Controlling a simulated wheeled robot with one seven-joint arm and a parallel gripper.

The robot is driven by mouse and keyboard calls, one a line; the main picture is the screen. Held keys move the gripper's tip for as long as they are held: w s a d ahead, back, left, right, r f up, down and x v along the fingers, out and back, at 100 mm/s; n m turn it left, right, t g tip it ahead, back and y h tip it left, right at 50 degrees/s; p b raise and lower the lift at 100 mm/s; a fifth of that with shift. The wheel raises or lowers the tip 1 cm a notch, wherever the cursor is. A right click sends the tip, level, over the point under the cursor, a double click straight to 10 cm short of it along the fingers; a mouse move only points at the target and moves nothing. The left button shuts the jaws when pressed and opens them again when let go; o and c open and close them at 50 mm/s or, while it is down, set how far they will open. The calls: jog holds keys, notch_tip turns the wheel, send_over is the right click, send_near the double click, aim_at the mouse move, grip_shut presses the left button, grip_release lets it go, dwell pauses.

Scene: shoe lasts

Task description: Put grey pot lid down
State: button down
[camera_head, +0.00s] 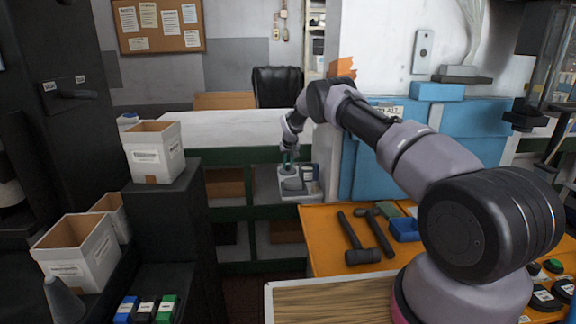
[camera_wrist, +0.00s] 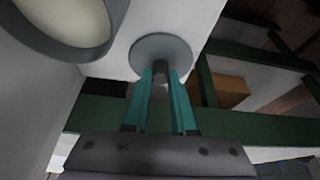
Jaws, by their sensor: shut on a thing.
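My gripper (camera_wrist: 161,72) has its teal fingers closed on the dark knob of the round grey pot lid (camera_wrist: 150,47). The lid lies beneath the fingers, over a white surface (camera_wrist: 112,72). I cannot tell whether it touches that surface. An open pot with a grey rim and a pale inside (camera_wrist: 62,22) is beside the lid, at the upper left of the wrist view. In the head view my gripper (camera_head: 288,158) points down above a light grey stand (camera_head: 300,198) in the middle; the lid is too small to make out clearly there.
An orange bench (camera_head: 325,232) with hammers (camera_head: 355,240) and a blue tray (camera_head: 405,229) is in front on the right. Blue cabinets (camera_head: 385,165) stand right of the stand. White boxes (camera_head: 153,152) stand on black shelving at left. A green-framed shelf (camera_head: 240,155) is behind.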

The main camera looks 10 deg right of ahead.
jog(key=shift+f, duration=0.1)
jog(key=c, duration=0.7)
grip_release()
jog(key=shift+c, duration=0.2)
jog(key=shift+r, duration=0.35)
jog(key=v, duration=1.1)
jog(key=shift+s+r, duration=0.15)
jog(key=shift+r, duration=0.1)
jog(key=shift+s, duration=0.1)
